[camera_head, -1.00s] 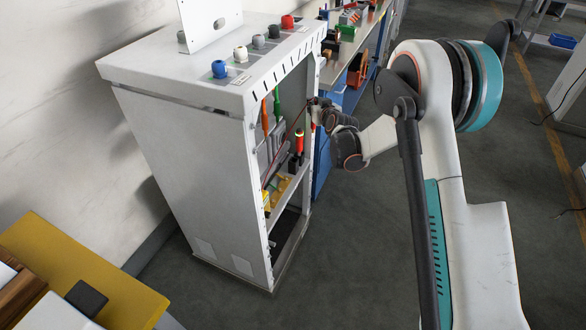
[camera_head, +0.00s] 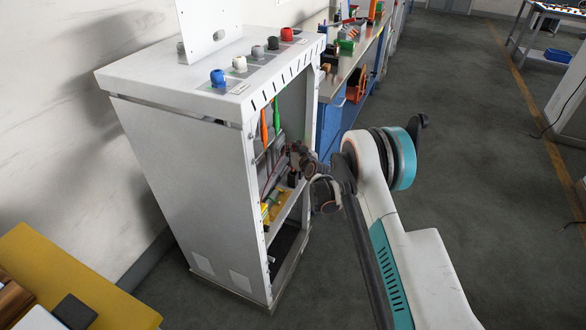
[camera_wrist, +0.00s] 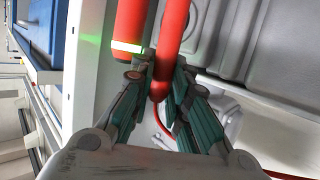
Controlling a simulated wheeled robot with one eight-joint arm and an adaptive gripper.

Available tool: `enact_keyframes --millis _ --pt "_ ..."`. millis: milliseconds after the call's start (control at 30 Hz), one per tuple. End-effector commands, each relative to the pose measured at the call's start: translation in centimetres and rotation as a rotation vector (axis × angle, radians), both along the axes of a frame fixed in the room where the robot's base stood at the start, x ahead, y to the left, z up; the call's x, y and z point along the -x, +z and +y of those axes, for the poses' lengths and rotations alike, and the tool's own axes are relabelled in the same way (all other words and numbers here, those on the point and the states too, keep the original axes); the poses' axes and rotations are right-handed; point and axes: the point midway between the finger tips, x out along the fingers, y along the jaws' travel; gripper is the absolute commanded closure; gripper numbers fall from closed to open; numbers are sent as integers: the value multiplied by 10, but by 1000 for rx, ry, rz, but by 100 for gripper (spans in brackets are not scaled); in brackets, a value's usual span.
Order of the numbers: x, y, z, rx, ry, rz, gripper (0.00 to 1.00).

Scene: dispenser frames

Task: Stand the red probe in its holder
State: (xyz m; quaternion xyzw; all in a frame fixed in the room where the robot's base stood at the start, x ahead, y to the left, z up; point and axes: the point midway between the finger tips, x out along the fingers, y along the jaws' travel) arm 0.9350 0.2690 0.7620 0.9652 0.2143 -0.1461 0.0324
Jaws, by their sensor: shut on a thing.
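My gripper (camera_head: 296,153) is inside the open front of the grey cabinet (camera_head: 185,180). In the wrist view my gripper (camera_wrist: 160,70) has its fingers closed around the lower, rounded end of a red rod, apparently the red probe (camera_wrist: 172,35). A thin red cable (camera_wrist: 245,94) runs near that end. Just left of it is a second, thicker red cylinder (camera_wrist: 129,25) with a glowing pale green ring; I cannot tell whether it is part of the holder. In the head view my gripper hides the red probe. The holder cannot be made out clearly.
An orange probe (camera_head: 264,124) and a green probe (camera_head: 277,116) hang in the cabinet. Yellow items (camera_head: 273,205) lie on the shelf below. Coloured knobs, one blue (camera_head: 218,78), stand on top. A blue workbench (camera_head: 335,125) is behind.

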Motion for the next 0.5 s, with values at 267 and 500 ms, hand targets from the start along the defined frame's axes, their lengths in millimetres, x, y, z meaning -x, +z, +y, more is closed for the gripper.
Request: enact_keyframes --millis 267,500 --pt "0 -30 0 0 0 0 100" --pt "0 -58 0 0 0 0 100"
